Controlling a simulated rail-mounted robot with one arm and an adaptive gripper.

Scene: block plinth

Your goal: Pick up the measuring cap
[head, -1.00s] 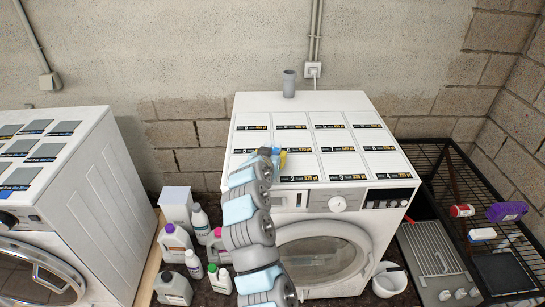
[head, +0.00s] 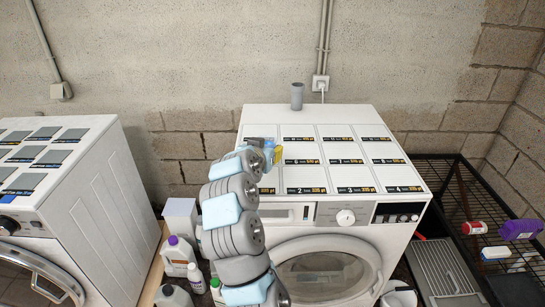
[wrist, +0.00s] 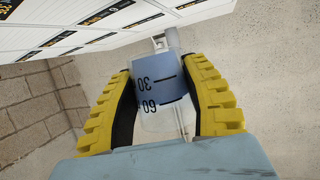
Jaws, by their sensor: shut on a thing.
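The measuring cap (wrist: 158,90) is a clear and bluish cup with 30 and 60 marks, which appear upside down in the wrist view. My gripper (wrist: 165,85) has yellow ribbed fingers, one on each side of the cap, and is shut on it. In the head view my gripper (head: 272,152) is over the left part of the white washing machine's top (head: 290,119). The cap is hard to make out there, mostly hidden by my gripper and wrist.
A grey cylinder (head: 297,96) stands at the machine's back edge. Labelled panels (head: 340,171) cover its top. Bottles (head: 178,255) stand left of it on the floor. A black wire rack (head: 470,200) is at right, with a purple bottle (head: 520,229). A second washer (head: 90,200) is at left.

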